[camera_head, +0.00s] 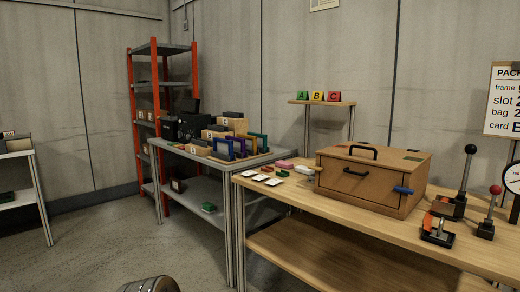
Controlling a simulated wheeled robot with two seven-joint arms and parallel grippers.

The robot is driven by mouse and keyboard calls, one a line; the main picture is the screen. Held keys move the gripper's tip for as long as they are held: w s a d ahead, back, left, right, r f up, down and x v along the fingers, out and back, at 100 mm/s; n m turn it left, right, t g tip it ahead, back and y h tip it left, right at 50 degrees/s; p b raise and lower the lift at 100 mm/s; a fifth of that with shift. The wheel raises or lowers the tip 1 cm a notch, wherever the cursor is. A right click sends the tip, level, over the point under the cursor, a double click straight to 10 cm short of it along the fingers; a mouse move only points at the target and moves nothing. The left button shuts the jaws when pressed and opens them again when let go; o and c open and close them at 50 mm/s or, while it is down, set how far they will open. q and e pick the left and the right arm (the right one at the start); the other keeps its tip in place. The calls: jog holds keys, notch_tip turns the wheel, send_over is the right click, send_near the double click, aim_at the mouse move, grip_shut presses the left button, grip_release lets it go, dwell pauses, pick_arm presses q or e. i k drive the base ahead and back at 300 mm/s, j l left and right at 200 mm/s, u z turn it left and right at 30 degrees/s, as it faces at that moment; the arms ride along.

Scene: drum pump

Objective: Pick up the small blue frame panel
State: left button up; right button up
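Several upright frame panels stand in a row on the grey table in the middle of the view. A purple-blue frame panel (222,149) is at the left of the row. Neither of my grippers is in view.
The grey table (205,158) also holds black and cardboard boxes. A wooden table (420,233) on the right bears a brown lidded box (365,192) and levers (466,170). An orange-post shelf (134,120) stands behind. Floor (95,240) at the left front is clear.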

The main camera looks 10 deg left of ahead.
aim_at(220, 145)
jog(key=i+j+z, duration=0.2)
jog(key=j, duration=0.15)
jog(key=i+j+z, duration=0.2)
jog(key=j, duration=0.2)
jog(key=j+z, duration=0.2)
jog(key=j, duration=0.2)
jog(key=i+j+z, duration=0.2)
jog(key=j, duration=0.2)
jog(key=k, duration=0.1)
